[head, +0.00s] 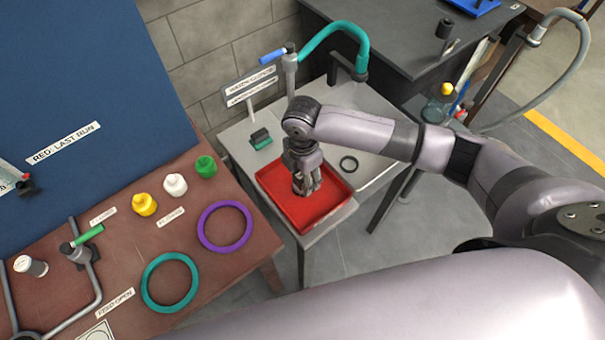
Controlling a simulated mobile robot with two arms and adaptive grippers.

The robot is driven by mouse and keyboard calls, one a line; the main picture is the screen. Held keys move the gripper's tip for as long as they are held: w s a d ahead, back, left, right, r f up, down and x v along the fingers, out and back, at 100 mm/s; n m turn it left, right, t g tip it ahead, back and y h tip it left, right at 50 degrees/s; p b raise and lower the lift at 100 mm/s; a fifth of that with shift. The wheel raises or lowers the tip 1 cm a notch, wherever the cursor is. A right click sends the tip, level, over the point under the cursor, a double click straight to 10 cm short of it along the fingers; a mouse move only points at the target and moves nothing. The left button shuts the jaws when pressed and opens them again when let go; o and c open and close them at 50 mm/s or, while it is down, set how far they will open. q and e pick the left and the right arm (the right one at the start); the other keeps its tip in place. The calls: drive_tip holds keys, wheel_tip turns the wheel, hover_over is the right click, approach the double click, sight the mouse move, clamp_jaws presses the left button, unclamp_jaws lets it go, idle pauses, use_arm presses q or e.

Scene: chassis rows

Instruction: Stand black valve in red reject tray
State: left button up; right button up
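The red tray (337,205) lies on a light grey stand beside the sink. My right gripper (305,188) points down into the tray, its fingers low over the tray floor. I cannot tell whether its fingers are open or shut, or whether anything is between them. I cannot make out a black valve in or beside the gripper; the gripper and arm hide part of the tray. A small black cylindrical object (444,28) stands on the dark table at the back, too small to identify. My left gripper is not in view.
A tap with a teal hose (335,28) rises behind. The brown table (120,245) at left holds yellow, white and green pieces, purple and teal rings, and a green-handled valve (82,246).

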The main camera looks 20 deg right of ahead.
wheel_tip(320, 180, up, 12)
drive_tip(key=b, duration=0.2)
drive_tip(key=shift+r, duration=0.15)
idle(0.5)
